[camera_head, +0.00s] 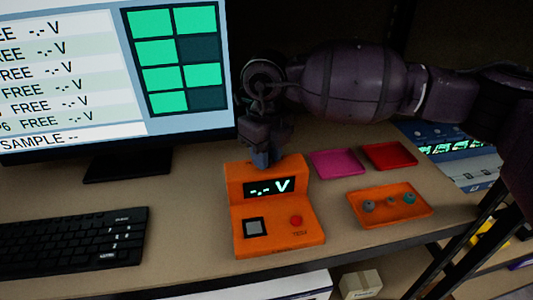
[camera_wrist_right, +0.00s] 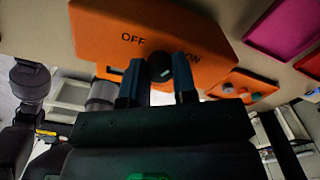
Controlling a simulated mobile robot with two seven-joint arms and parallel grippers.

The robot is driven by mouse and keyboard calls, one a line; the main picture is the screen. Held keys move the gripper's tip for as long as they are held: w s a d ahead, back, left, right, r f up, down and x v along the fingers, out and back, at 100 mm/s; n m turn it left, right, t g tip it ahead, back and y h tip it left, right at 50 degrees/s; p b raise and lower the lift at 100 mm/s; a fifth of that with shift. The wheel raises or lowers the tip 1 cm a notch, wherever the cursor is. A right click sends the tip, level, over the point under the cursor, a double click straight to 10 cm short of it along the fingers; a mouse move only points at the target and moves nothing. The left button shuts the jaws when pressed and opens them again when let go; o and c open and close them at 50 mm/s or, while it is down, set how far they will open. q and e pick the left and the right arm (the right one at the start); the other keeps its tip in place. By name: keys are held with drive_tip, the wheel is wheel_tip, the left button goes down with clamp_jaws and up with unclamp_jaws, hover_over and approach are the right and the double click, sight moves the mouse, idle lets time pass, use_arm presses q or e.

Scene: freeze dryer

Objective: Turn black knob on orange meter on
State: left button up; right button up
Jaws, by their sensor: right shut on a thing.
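The orange meter (camera_head: 268,215) stands on the table in the head view; its small screen reads "-.- V". My right gripper (camera_head: 264,158) is at its top rear edge, fingers down. In the right wrist view, the meter (camera_wrist_right: 205,30) carries an "OFF" label on the left and a partly hidden "ON" label on the right. The black knob (camera_wrist_right: 160,67) is between the two blue-grey fingers of my right gripper (camera_wrist_right: 158,84), which is shut on it. In the head view the knob is hidden. A pale mark shows on the knob; its exact direction is hard to tell. My left gripper is out of view.
A monitor (camera_head: 75,140) stands at the left, with a black keyboard (camera_head: 75,237) in front. An orange tray (camera_head: 378,220) with small round pieces, a magenta tray (camera_head: 337,163) and a red tray (camera_head: 390,156) lie right of the meter. A blue device (camera_head: 455,155) is further right.

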drive_tip(key=shift+r+m, duration=0.1)
drive_tip(key=shift+m, duration=1.4)
drive_tip(key=o, duration=0.9)
drive_tip(key=shift+o, duration=0.2)
wheel_tip(320, 180, up, 11)
drive_tip(key=shift+s+f, duration=0.1)
drive_tip(key=shift+f, duration=0.1)
